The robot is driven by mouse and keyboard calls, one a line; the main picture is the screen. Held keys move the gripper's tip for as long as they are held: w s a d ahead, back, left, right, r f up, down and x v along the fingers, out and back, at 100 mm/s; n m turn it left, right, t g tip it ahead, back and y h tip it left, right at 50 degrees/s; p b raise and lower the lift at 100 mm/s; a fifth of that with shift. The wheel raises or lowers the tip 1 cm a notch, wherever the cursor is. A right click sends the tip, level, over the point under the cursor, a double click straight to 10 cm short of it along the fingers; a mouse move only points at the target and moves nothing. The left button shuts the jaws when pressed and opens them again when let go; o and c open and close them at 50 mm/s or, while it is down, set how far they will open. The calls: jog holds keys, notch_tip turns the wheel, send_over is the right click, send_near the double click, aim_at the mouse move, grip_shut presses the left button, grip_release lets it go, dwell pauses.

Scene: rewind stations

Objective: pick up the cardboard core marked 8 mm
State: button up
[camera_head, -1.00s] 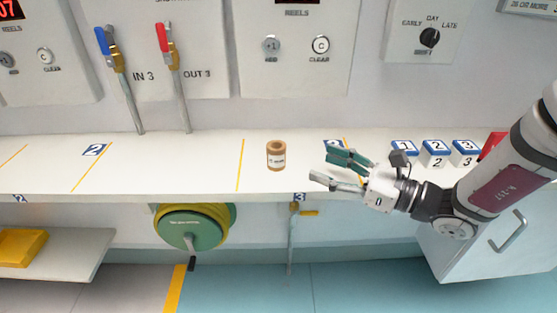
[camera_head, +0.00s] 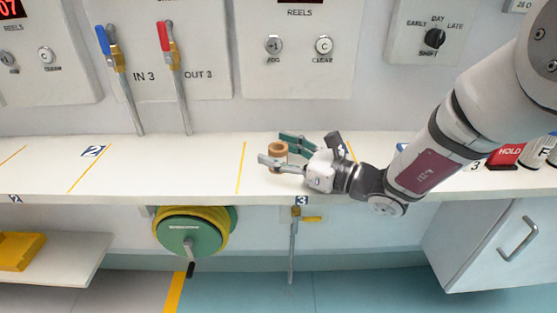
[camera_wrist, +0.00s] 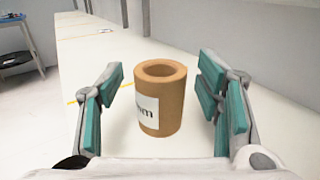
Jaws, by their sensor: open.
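The cardboard core (camera_head: 278,149) is a short brown hollow cylinder standing upright on the white shelf (camera_head: 210,168). In the wrist view the core (camera_wrist: 172,98) stands between my open fingers, with a gap on each side. Its white label is turned to the left and only "mm" or part of it shows; the number is hidden. My gripper (camera_head: 276,153) is open around the core, with teal pads on both sides. In the head view a finger hides the core's lower part.
A red HOLD block (camera_head: 508,154) stands at the right. Two valves with blue and red handles (camera_head: 162,38) rise behind. A green reel (camera_head: 188,235) hangs below the shelf.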

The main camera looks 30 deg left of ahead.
jog(key=shift+a, duration=0.1)
jog(key=c, duration=1.1)
jog(key=shift+r, duration=0.15)
